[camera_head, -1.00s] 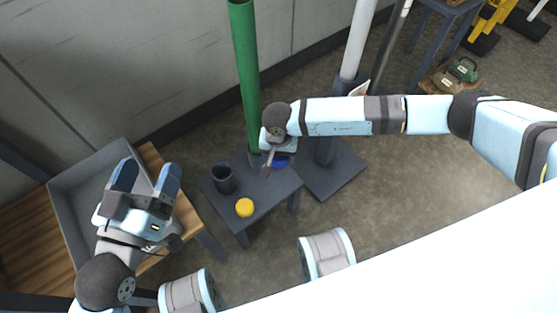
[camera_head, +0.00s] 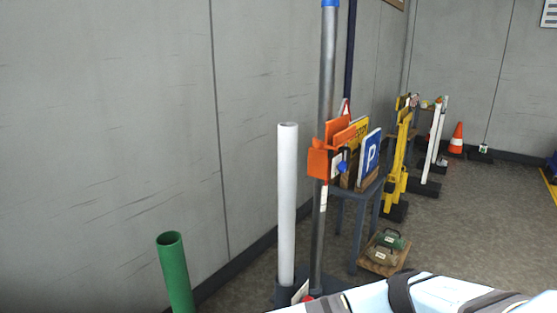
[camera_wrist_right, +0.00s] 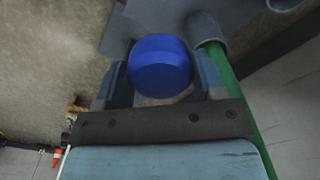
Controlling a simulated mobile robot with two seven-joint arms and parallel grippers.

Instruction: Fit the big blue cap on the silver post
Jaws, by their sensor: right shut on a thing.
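A big blue cap (camera_wrist_right: 160,65) sits between the two fingers of my right gripper (camera_wrist_right: 165,75) in the right wrist view, and the gripper is shut on it. The silver post (camera_head: 328,70) stands upright in the middle of the head view. A blue piece (camera_head: 330,3) shows at its upper end, cut by the picture's top edge, so I cannot tell what it is. The right gripper and its cap are out of the head view; only part of my right arm shows at the bottom right. My left gripper is out of view.
A white post (camera_head: 287,200) stands left of the silver post, and a green post (camera_head: 174,270) with an open top is further left. An orange bracket (camera_head: 320,160) is by the silver post. Signs, including a blue P sign (camera_head: 369,158), stand on a table behind.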

